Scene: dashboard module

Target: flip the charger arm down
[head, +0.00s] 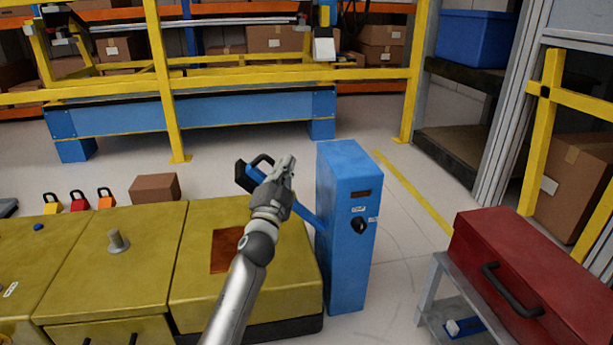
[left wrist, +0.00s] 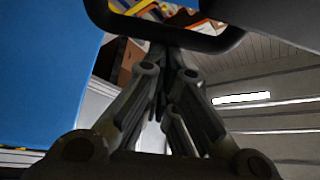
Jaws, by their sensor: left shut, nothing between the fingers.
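The blue charger post (head: 345,240) stands on the floor right of the yellow cabinets. Its charger arm (head: 304,213) is a blue bar tilted up and leftward from the post, ending in a black head (head: 243,177) with a black loop handle (head: 262,160). My left gripper (head: 287,163) is shut and empty, over the middle of the charger arm and hiding part of it. In the left wrist view the closed fingers (left wrist: 172,62) are close to the black loop handle (left wrist: 165,38); I cannot tell whether they touch it. A blue surface fills the left side there.
Yellow cabinets (head: 130,240) lie at the left, one with a reddish-brown square patch (head: 226,250). A red toolbox (head: 530,260) sits on a grey stand at the right. A yellow rail (head: 230,82) crosses behind. The floor between post and stand is free.

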